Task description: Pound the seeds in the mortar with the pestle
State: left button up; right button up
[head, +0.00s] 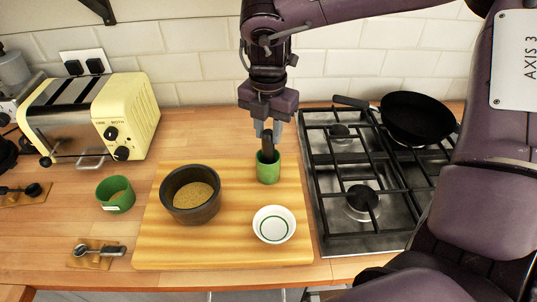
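The mortar (174,205) is a dark round bowl on the left part of the wooden board, with tan seeds (193,194) inside. The dark pestle (268,147) stands upright in a green holder (268,173) at the board's back right. My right gripper (268,131) points down over the holder, with its two fingers on either side of the pestle's upper end. Whether the fingers press on it is too small to tell. My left gripper is not in view.
A white bowl with a green ring (274,224) is at the front right of the board (220,253). A green cup (116,195) and a spoon (97,250) lie left of it. A yellow toaster (125,115) is at the back left; a hob with a black pan (416,117) is right.

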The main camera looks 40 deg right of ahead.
jog(key=c, duration=0.4)
jog(key=shift+r, duration=0.1)
jog(key=shift+r, duration=0.1)
jog(key=shift+r+p, duration=0.3)
jog(key=shift+r, duration=0.15)
notch_tip(320, 180, up, 9)
jog(key=p, duration=0.6)
jog(key=shift+r, duration=0.15)
